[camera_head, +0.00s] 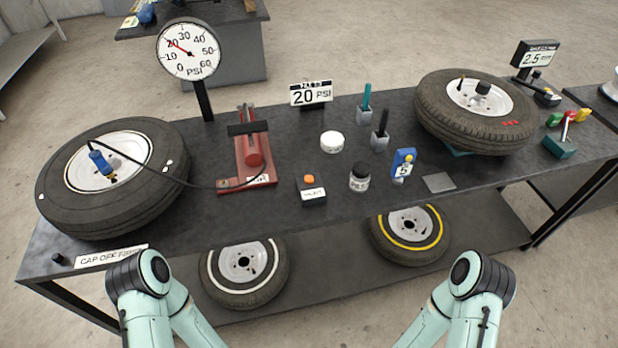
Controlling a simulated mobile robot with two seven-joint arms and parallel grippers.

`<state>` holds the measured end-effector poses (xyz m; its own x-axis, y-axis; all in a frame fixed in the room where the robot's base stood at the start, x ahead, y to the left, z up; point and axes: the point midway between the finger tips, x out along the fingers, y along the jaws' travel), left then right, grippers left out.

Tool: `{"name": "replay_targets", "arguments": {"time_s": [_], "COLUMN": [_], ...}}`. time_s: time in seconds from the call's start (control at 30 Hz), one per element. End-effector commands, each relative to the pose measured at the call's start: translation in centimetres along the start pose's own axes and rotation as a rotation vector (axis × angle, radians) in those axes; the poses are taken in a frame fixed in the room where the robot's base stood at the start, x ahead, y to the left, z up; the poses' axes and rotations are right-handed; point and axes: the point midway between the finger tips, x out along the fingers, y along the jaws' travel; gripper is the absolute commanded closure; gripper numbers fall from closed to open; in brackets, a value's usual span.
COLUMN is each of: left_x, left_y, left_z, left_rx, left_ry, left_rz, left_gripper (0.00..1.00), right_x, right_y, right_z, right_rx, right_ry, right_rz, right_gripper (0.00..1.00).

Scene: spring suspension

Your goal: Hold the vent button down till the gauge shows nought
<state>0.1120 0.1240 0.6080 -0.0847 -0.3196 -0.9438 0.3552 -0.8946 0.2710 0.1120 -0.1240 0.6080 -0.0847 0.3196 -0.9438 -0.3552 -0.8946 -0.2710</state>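The vent button (309,178) is an orange cap on a small dark box (313,188) with a white label, near the middle of the table. It looks raised and nothing touches it. The gauge (188,50) is a round white dial marked in PSI on a dark post behind the red pump. Its red needle points up-left, at about 20. Parts of my left and right arms show at the bottom edge, in front of the table. Neither gripper is in view.
A tyre (130,205) lies at the left with a blue chuck (100,162) on it; a black hose runs to the red pump (250,155). Another tyre (475,125) lies at the right. A jar (359,178) and a blue gauge (403,164) stand right of the vent box.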

Motion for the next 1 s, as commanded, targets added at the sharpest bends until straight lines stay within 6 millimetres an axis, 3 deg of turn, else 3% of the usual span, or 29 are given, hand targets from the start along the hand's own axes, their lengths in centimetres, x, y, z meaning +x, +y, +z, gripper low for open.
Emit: {"name": "replay_targets", "arguments": {"time_s": [0.03,0.1,0.13,1.0], "left_x": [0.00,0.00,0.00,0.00], "left_y": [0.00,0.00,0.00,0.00], "left_z": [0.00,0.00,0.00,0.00], "left_rx": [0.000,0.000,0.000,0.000], "left_ry": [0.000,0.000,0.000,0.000], "left_rz": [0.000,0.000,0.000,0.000], "left_gripper": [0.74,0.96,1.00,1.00], "right_x": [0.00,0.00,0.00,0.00], "right_y": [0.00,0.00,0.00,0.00], "right_z": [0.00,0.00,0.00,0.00], "right_rx": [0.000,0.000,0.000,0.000], "right_ry": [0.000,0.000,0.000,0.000], "right_rz": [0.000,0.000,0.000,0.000], "right_gripper": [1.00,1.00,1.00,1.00]}}
